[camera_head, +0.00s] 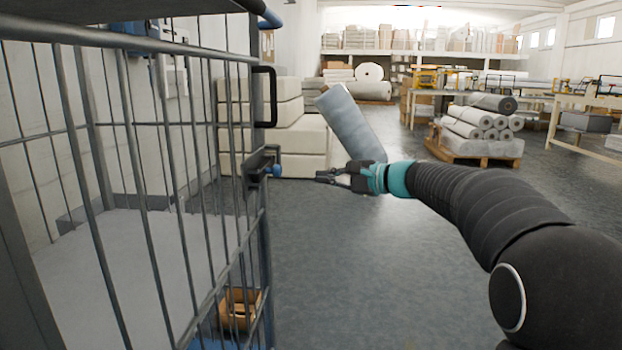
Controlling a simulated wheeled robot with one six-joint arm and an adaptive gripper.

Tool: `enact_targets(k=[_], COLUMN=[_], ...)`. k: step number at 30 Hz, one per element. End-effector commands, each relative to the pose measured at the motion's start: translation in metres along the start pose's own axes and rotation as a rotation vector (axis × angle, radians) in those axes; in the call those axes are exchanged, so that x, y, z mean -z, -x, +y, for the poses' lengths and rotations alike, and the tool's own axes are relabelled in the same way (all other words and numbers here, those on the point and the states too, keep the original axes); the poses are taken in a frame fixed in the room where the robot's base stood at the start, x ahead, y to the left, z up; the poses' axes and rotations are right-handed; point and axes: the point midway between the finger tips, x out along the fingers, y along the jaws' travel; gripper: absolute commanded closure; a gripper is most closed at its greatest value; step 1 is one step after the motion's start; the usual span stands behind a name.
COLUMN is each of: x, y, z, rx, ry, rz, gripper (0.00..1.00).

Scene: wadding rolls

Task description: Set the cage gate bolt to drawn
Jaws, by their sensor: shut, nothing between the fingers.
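The cage gate of grey bars (150,43) fills the left of the view. Its bolt (262,165) is a small dark fitting on the gate's right edge with a blue knob (277,171). How far the bolt is slid cannot be made out. My gripper (322,177) is shut and empty. It is to the right of the knob at about the same height in the picture, pointing left, with a visible gap between them. My arm comes in from the lower right.
A black handle (270,96) stands out from the gate's edge above the bolt. A brown box (240,308) shows low behind the bars. A tilted grey roll (350,120) appears behind my gripper. Stacked pale bales (300,140) stand beyond; open floor (350,270) lies below the gripper.

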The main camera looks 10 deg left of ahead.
Motion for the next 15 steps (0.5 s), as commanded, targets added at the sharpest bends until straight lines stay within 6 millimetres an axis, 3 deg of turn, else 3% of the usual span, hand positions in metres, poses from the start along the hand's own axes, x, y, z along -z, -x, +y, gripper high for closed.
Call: enact_targets(k=[15], x=[-0.001], y=[-0.084], z=[0.001], rx=[-0.003], ry=[0.002], rz=[-0.001], gripper=[1.0])
